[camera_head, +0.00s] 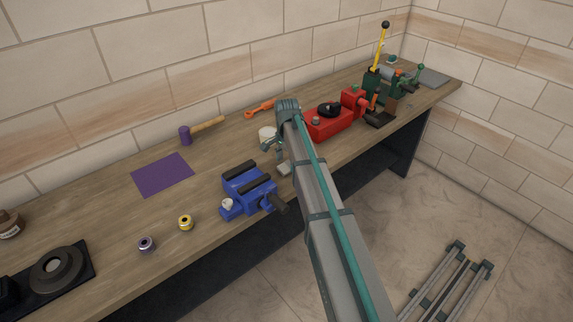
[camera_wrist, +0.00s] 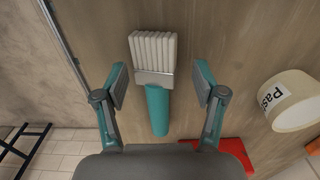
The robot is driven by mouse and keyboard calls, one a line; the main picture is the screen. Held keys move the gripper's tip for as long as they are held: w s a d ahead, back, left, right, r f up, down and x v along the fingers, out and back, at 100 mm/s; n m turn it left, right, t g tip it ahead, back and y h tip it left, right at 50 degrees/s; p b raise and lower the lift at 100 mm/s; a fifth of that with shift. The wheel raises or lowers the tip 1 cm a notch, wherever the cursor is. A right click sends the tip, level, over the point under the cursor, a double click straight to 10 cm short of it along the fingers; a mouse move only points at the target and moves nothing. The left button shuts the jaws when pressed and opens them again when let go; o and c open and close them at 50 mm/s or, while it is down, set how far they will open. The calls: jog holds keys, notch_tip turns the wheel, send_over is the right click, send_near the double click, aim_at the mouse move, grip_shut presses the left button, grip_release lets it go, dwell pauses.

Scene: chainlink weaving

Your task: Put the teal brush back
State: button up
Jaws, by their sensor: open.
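The teal brush (camera_wrist: 157,108) lies on the wooden bench between my gripper's two fingers in the wrist view. Its pale bristles (camera_wrist: 153,50) point to the top of that view, and its teal handle points towards my gripper body. My gripper (camera_wrist: 160,85) is open, with a gap on each side of the brush and neither finger visibly touching it. In the head view my gripper (camera_head: 275,148) is over the bench beside the blue vise, and the light bristle end (camera_head: 284,168) shows near it. The handle is hidden by my arm there.
A white pot (camera_wrist: 292,101) lettered "Pas..." stands right of my gripper; it also shows in the head view (camera_head: 266,134). The blue vise (camera_head: 248,188) is close by. A red machine (camera_head: 328,122), an orange tool (camera_head: 258,109), a purple mat (camera_head: 162,175) and a mallet (camera_head: 200,131) share the bench (camera_head: 210,160).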

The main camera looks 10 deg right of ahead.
notch_tip(320, 180, up, 9)
jog(key=b, duration=0.3)
jog(key=s+d+f+m+h+b, duration=0.1)
jog(key=s+d+f+h+b, duration=0.15)
jog(key=d, duration=0.85)
jog(key=s+d+f+m+h+b, duration=0.1)
jog(key=s+d+f+h+b, duration=0.15)
jog(key=d, duration=0.95)
jog(key=s+a+f+n+g+y+p, duration=0.1)
jog(key=s+a+f+n, duration=0.4)
jog(key=f, duration=0.6)
jog(key=s+a+f+g+y+p, duration=0.1)
jog(key=s+a+f, duration=0.3)
jog(key=s+f, duration=0.55)
jog(key=s+a+f+n+g+p, duration=0.1)
jog(key=s+a+f+n, duration=0.3)
jog(key=f, duration=0.8)
jog(key=s+a+f+n+g+y, duration=0.1)
jog(key=s+a+f, duration=0.2)
jog(key=s, duration=0.8)
jog(key=s+a+f+n+g+y+p, duration=0.1)
jog(key=s+f, duration=0.4)
jog(key=s, duration=0.7)
jog(key=s+a+f+n+g+y, duration=0.1)
jog(key=s+a+f+n, duration=0.2)
jog(key=s+a, duration=0.3)
jog(key=s+f, duration=0.1)
jog(key=s, duration=0.4)
jog(key=shift+s+g+p, duration=0.35)
jog(key=shift+g+p, duration=0.05)
